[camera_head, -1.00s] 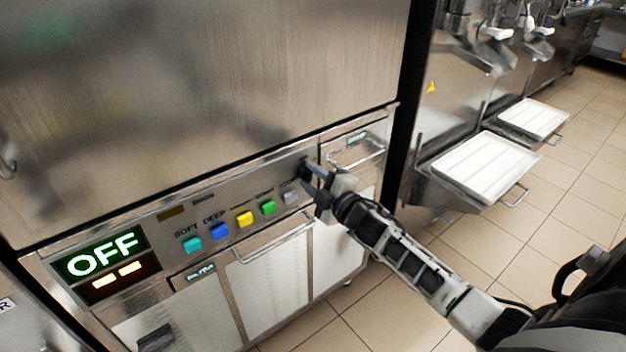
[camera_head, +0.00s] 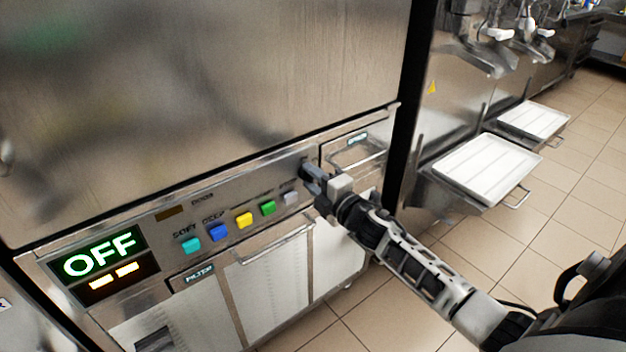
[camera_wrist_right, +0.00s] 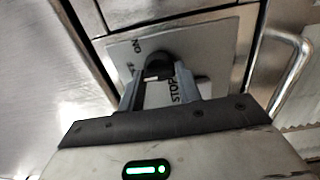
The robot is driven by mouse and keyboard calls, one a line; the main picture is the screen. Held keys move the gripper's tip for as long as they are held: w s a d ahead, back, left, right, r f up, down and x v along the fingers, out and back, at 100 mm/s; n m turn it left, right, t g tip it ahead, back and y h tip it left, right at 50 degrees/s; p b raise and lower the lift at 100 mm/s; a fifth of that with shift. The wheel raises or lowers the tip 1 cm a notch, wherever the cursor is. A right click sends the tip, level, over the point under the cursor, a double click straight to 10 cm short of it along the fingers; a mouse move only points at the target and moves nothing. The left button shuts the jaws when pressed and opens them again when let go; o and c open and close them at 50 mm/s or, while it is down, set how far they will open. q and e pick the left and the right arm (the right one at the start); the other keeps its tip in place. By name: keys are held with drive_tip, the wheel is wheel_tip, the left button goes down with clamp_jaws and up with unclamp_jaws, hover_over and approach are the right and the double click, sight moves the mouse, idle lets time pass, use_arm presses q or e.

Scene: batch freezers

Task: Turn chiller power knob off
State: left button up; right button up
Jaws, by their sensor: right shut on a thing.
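The chiller's control panel (camera_head: 170,228) runs along its lower front, with a display (camera_head: 100,262) reading OFF at the left end. My right gripper (camera_head: 313,182) is at the panel's right end, shut on the black power knob. The knob (camera_wrist_right: 158,62) shows between the two fingers in the right wrist view, partly hidden by them. The letters ON and STOP show on the plate around it. In the head view my gripper mostly covers the knob. My left gripper is not in view.
Several coloured buttons, including a green one (camera_head: 268,207), sit in a row left of my right gripper. A metal handle (camera_head: 358,155) stands out to the right of the knob. White trays (camera_head: 485,168) stand farther right, above open tiled floor.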

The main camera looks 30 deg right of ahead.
drive_tip(key=o, duration=1)
drive_tip(key=shift+c, duration=0.2)
drive_tip(key=shift+s, duration=0.1)
drive_tip(key=s+d, duration=0.1)
drive_tip(key=s, duration=1.4)
drive_tip(key=shift+s+d, duration=0.15)
drive_tip(key=shift+s, duration=0.25)
drive_tip(key=s+a+f+m+g+p, duration=0.1)
drive_tip(key=s+a+f+m+g, duration=0.1)
drive_tip(key=a+m, duration=0.3)
drive_tip(key=s+a+f+m+g+y+p, duration=0.1)
drive_tip(key=s+a+f+m+g, duration=0.2)
drive_tip(key=a+m, duration=0.3)
drive_tip(key=s+a+f+m+g+y, duration=0.1)
drive_tip(key=s+a+m, duration=0.4)
drive_tip(key=a, duration=0.5)
wheel_tip(320, 180, down, 2)
drive_tip(key=shift+a+f+m+g+p, duration=0.1)
drive_tip(key=shift+a+m+g+p, duration=0.35)
drive_tip(key=shift+g, duration=0.25)
